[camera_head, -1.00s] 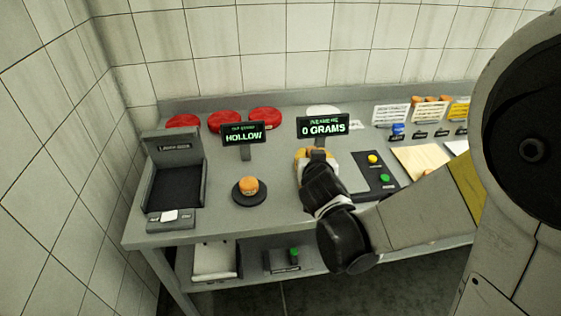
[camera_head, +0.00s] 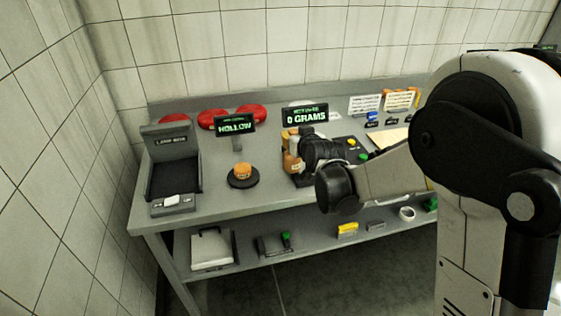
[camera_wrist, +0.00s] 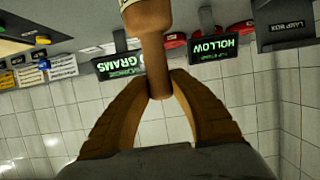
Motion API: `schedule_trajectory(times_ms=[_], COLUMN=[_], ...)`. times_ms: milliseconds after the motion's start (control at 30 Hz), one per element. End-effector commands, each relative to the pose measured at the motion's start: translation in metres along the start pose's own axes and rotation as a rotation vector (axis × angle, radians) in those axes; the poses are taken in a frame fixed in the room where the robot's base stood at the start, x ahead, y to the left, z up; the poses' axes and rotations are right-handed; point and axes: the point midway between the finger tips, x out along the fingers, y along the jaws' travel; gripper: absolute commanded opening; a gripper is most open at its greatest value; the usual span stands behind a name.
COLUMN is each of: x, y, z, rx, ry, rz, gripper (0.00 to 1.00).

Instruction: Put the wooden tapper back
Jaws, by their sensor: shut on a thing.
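The wooden tapper (camera_wrist: 152,45) is a brown handle with a thicker, pale-banded end, running out of the top of the wrist view. My gripper (camera_wrist: 163,88) is shut on its narrow handle, with one tan finger on each side. In the head view my gripper (camera_head: 296,143) is over the bench, in front of the sign reading 0 GRAMS (camera_head: 306,116). The tapper (camera_head: 290,162) shows there only as a small tan piece by the fingers, partly hidden by my gripper. I cannot make out a resting place for it.
A small orange cheese wheel (camera_head: 243,171) sits on a round black stand (camera_head: 243,182) before the HOLLOW sign (camera_head: 235,124). A lamp box (camera_head: 172,170) stands at the left end. Several red wheels (camera_head: 252,111) line the back. Bare bench (camera_head: 217,188) lies between box and stand.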

Motion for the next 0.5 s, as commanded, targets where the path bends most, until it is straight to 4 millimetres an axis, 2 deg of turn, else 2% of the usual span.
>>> schedule_trajectory(times_ms=[33, 200, 367, 500], x=[0.009, 0.023, 0.027, 0.035], y=[-0.013, -0.036, -0.042, -0.042], z=[0.008, 0.018, 0.022, 0.041], rx=[-0.004, -0.001, 0.001, 0.001], ry=[0.000, 0.000, 0.001, 0.000], rz=[-0.003, 0.000, 0.001, 0.001], gripper=[0.00, 0.00, 0.00, 0.00])
